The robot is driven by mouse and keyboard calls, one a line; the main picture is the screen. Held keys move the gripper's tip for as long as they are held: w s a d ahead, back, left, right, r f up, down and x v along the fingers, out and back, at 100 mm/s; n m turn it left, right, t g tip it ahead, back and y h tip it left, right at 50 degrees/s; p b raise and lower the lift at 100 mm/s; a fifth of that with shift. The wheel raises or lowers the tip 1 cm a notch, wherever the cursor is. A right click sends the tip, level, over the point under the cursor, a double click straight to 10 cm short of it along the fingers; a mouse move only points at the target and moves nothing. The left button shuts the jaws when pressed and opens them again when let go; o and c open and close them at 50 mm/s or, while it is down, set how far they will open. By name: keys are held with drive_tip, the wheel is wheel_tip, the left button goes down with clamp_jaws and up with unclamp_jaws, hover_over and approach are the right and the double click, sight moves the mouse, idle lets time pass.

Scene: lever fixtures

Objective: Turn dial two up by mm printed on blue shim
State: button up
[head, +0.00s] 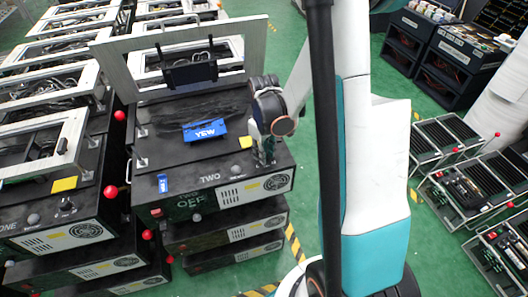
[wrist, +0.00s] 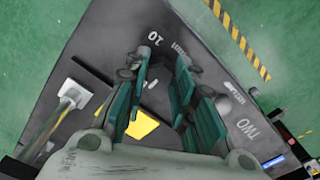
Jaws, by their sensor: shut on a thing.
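My gripper (head: 265,155) is at the top right front corner of the black box marked TWO (head: 210,177), pointing down. In the wrist view its green-grey fingers (wrist: 168,66) straddle a small dark spot beside a printed 10, and they are shut on dial two, which they mostly hide. A small blue shim (head: 163,183) is at the left of the box's front edge; its print is too small to read. A blue piece in the wrist view (wrist: 275,161) lies near the word TWO and may be that shim.
A blue block marked YEW (head: 205,131) sits on the box top, with a yellow tag (head: 246,142) near my gripper. A raised pale frame (head: 180,50) stands behind. Box ONE (head: 60,215) with its own knob is to the left.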

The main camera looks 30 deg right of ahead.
drive_tip(key=o, duration=1.1)
drive_tip(key=shift+c, duration=0.2)
drive_tip(key=shift+r, duration=0.1)
wheel_tip(320, 180, up, 12)
